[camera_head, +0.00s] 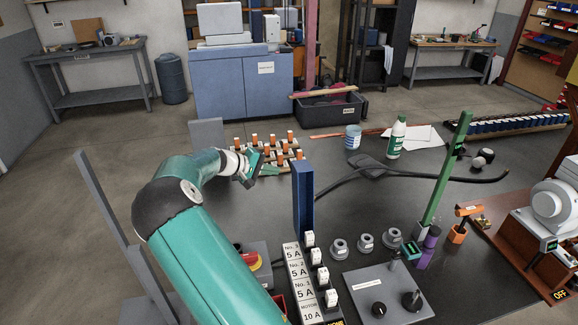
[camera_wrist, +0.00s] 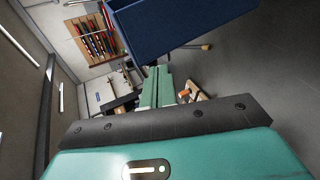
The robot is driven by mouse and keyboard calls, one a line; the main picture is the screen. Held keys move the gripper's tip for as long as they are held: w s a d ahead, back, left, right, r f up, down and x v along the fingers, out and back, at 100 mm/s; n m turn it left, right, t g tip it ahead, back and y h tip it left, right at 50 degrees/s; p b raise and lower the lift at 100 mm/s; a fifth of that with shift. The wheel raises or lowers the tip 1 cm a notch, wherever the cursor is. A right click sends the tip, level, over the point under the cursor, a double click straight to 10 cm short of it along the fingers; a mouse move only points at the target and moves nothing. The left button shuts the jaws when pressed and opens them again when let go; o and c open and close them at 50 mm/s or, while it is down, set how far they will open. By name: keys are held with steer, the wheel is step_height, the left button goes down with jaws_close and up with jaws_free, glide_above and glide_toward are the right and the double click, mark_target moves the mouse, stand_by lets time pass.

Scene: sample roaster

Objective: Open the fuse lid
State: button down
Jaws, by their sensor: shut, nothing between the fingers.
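The fuse lid (camera_head: 303,200) is a dark blue panel standing upright at the far end of the fuse row. The white fuses (camera_head: 316,257) and their label strip (camera_head: 301,285), marked No. 3, No. 2, No. 1 and MOTOR, lie uncovered in front of it. My gripper (camera_head: 262,166) is shut and empty, to the left of the lid's top in the head view. A gap shows between them there. In the wrist view, a large dark blue surface (camera_wrist: 185,28), apparently the lid, is just beyond the shut green fingers (camera_wrist: 157,88); contact cannot be told.
Behind my gripper stands a wooden rack with orange-topped pieces (camera_head: 290,135). Right of the fuses are grey round knobs (camera_head: 365,242), a grey control plate (camera_head: 384,292) and a green post (camera_head: 446,170). A red-and-yellow switch (camera_head: 250,259) sits left of the label strip.

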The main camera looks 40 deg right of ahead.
mark_target(295, 170)
steer(key=w+d+f+n+h, duration=0.25)
steer(key=w+f+h, duration=0.2)
steer(key=w, duration=0.25)
steer(key=s+d, duration=0.5)
steer(key=d, duration=0.2)
steer(key=shift+s+r+t, duration=0.15)
steer(key=shift+r+t, duration=0.25)
steer(key=shift+r, duration=0.05)
stand_by(0.3)
steer(key=s+a+r+m, duration=0.1)
steer(key=s, duration=0.1)
steer(key=s+a+r+m+h, duration=0.1)
steer(key=s+a+r, duration=0.1)
steer(key=s, duration=0.1)
steer(key=s+a+r+m, duration=0.1)
steer(key=s, duration=0.1)
steer(key=shift+s+a+r+h, duration=0.2)
steer(key=shift+s+h, duration=0.05)
steer(key=shift+h, duration=0.1)
steer(key=shift+a, duration=0.1)
